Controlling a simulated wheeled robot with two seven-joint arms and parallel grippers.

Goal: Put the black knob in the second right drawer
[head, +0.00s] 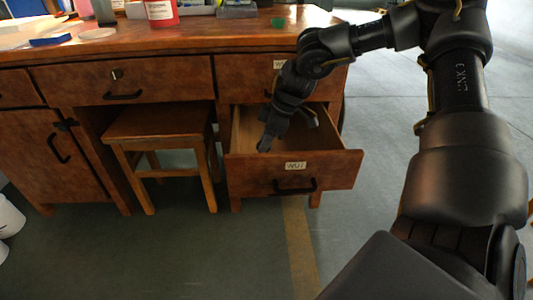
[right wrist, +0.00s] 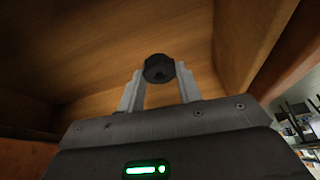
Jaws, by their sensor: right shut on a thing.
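The black knob (right wrist: 159,68) shows in the right wrist view, held between the two grey fingertips of my right gripper (right wrist: 158,80). In the head view my right gripper (head: 266,143) reaches down into the open second right drawer (head: 335,168), and I cannot make out the knob there. The wrist view shows the drawer's wooden inside (right wrist: 100,65) around the gripper. I cannot tell whether the knob touches the drawer bottom. The drawer has a white label and a dark handle (head: 295,186). My left gripper is not in view.
The upper right drawer (head: 240,75) is closed above the open one. A wooden stool (head: 160,122) stands under the desk, left of the drawer. Bottles, a red-and-white container (head: 161,13) and other items stand on the desk top (head: 210,38). The floor in front is clear.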

